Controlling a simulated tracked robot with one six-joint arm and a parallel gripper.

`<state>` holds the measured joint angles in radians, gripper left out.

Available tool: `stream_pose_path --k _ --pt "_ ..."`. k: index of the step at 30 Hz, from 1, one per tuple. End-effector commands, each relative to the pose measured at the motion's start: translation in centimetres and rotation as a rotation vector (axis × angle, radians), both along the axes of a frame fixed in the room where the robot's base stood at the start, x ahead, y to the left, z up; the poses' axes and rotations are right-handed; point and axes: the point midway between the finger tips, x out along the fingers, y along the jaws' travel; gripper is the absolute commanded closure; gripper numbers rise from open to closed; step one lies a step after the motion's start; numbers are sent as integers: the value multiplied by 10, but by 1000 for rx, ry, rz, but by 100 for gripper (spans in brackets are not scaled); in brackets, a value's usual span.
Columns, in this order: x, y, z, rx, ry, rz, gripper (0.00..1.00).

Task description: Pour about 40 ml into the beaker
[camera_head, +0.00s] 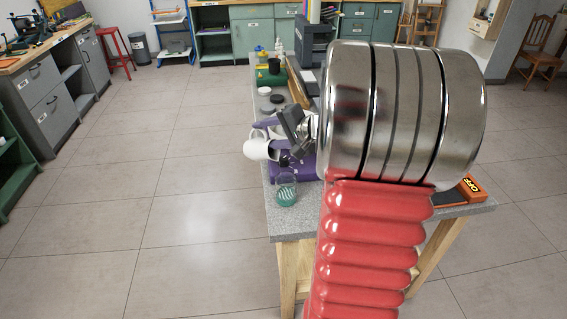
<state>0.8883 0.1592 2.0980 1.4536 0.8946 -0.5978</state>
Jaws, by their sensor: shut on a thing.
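A small clear beaker (286,191) stands upright near the left front corner of the grey-topped bench, with green-teal showing in its lower part; I cannot tell whether this is liquid or marking. My gripper (281,141) is above and behind it, shut on a white jug (257,149). The jug is held tilted over the bench's left edge, apart from the beaker. Its contents and any stream are not visible. My metal and red arm hides much of the bench.
A purple object (307,167) stands close beside the beaker. Floor to the left is clear.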

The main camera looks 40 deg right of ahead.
Motion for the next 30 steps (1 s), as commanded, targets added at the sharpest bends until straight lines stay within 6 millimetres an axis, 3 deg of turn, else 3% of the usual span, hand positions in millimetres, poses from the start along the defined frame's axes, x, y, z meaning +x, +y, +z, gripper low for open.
stream_pose_path --k 12,30 --pt "9 20 -9 -3 219 50 100" --pt "8 20 -10 -3 227 50 100"
